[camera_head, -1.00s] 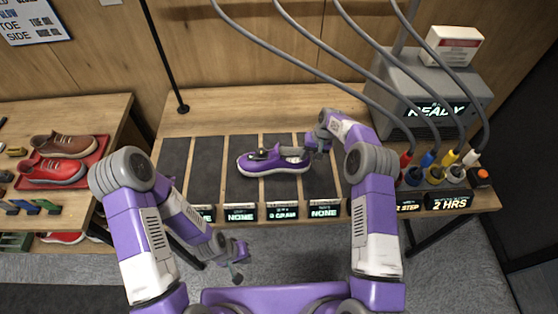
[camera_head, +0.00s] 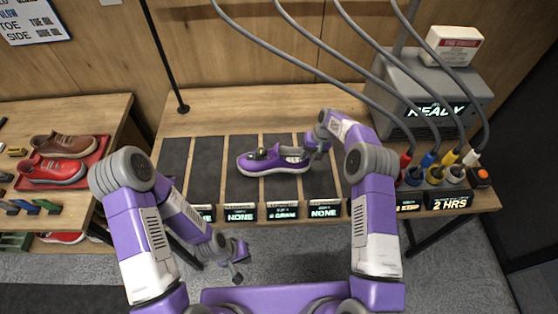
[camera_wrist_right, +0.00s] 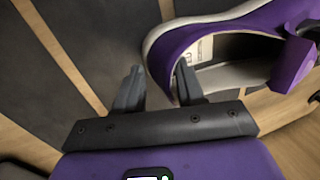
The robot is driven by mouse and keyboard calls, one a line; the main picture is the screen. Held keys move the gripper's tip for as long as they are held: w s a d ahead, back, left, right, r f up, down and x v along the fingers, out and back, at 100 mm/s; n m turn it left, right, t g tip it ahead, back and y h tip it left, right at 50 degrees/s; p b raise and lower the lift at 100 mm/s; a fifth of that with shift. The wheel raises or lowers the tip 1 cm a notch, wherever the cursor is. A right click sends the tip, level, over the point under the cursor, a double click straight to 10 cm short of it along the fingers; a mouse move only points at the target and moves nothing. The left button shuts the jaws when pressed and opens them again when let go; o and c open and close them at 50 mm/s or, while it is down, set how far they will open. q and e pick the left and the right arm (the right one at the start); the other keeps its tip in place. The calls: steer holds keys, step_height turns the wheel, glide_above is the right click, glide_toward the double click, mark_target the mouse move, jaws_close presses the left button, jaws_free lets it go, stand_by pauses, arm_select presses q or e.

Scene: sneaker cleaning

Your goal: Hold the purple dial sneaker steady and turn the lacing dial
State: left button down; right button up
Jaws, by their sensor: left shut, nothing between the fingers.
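The purple sneaker (camera_head: 270,163) with a pale sole lies on a dark mat strip, toe to the left. A small dark and gold part, seemingly the dial (camera_head: 262,153), sits on its upper. My right gripper (camera_head: 314,146) is at the heel. In the right wrist view its two fingers (camera_wrist_right: 160,82) stand apart, with the sneaker's heel edge (camera_wrist_right: 165,45) running between them; firm contact cannot be made out. My left gripper (camera_head: 237,270) is shut and empty, in front of the table's front edge, well away from the sneaker.
Dark mat strips (camera_head: 209,170) cover the table, with lit labels along the front. A grey machine (camera_head: 425,90) with hoses stands at the back right.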

steer(key=shift+o, duration=0.2)
steer(key=shift+d+f, duration=0.1)
steer(key=v, duration=1.2)
